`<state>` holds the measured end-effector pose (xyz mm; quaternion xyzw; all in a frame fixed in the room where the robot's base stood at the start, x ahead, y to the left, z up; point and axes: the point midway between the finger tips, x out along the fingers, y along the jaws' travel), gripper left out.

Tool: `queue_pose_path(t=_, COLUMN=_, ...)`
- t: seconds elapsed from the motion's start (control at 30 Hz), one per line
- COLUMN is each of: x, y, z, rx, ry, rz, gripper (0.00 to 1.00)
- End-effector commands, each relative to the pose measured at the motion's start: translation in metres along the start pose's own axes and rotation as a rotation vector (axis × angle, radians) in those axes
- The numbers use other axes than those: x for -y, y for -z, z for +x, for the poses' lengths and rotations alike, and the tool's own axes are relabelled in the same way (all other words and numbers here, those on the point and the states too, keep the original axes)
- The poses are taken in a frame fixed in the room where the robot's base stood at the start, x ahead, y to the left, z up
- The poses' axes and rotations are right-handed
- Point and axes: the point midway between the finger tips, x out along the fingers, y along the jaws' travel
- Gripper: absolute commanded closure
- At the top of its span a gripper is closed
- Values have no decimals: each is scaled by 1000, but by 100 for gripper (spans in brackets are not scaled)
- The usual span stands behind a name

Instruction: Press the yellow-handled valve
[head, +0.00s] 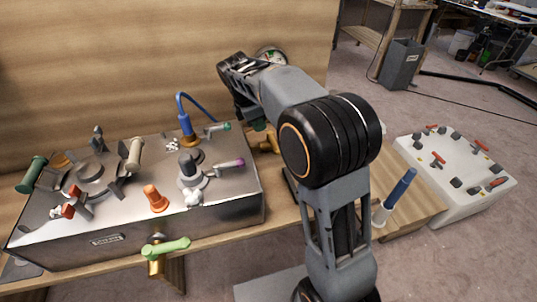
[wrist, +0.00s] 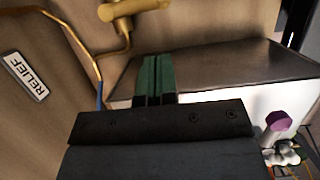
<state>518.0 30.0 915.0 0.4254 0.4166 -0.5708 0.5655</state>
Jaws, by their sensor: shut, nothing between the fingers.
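A valve with a dull yellow handle (wrist: 135,8) shows at the top of the wrist view, on a thin brass pipe beside a wooden panel. The fingertips look apart from the handle, though the depth is hard to judge. In the head view my gripper (head: 257,124) is mostly behind my arm. A yellowish piece (head: 268,140) shows near it; I cannot tell if it is the same valve.
A metal console (head: 215,205) with several coloured handles stands left of my arm. A green handle (head: 165,246) sticks out in front. A white box (head: 455,195) stands at the right.

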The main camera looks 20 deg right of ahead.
Motion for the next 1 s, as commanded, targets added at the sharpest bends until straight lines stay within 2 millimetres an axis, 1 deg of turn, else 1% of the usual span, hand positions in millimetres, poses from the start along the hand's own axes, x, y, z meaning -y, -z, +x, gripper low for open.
queue_pose_path(t=0.03, x=-2, y=1, z=3, rx=3, ry=2, rz=-11, gripper=100)
queue_pose_path(t=0.37, x=-2, y=1, z=2, rx=4, ry=3, rz=-16, gripper=100)
queue_pose_path(t=0.47, x=-2, y=1, z=7, rx=4, ry=4, rz=-16, gripper=100)
queue_pose_path(t=0.57, x=-2, y=1, z=19, rx=4, ry=4, rz=-15, gripper=100)
queue_pose_path(t=0.8, x=-1, y=1, z=58, rx=4, ry=5, rz=-14, gripper=100)
queue_pose_path(t=1.0, x=-1, y=1, z=85, rx=4, ry=4, rz=-14, gripper=100)
